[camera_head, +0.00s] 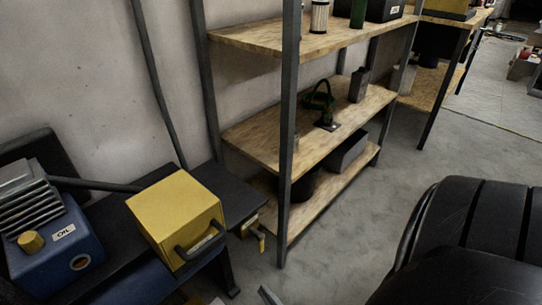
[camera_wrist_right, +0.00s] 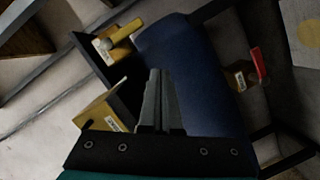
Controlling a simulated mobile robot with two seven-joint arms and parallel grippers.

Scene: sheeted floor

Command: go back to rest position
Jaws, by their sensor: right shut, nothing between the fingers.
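My right gripper (camera_wrist_right: 160,76) is shut and empty in the right wrist view, its two grey fingers pressed together. In the head view only a grey tip of my right gripper (camera_head: 268,295) shows at the bottom edge, in front of the shelf. The rest of it is cut off by the frame. My left gripper is not in view.
A yellow box (camera_head: 176,215) stands on a dark bench at the left, beside a blue machine (camera_head: 55,245). A metal shelf (camera_head: 262,145) with wooden boards stands at centre. A black padded seat (camera_head: 465,240) fills the lower right. Floor (camera_head: 350,225) between is clear.

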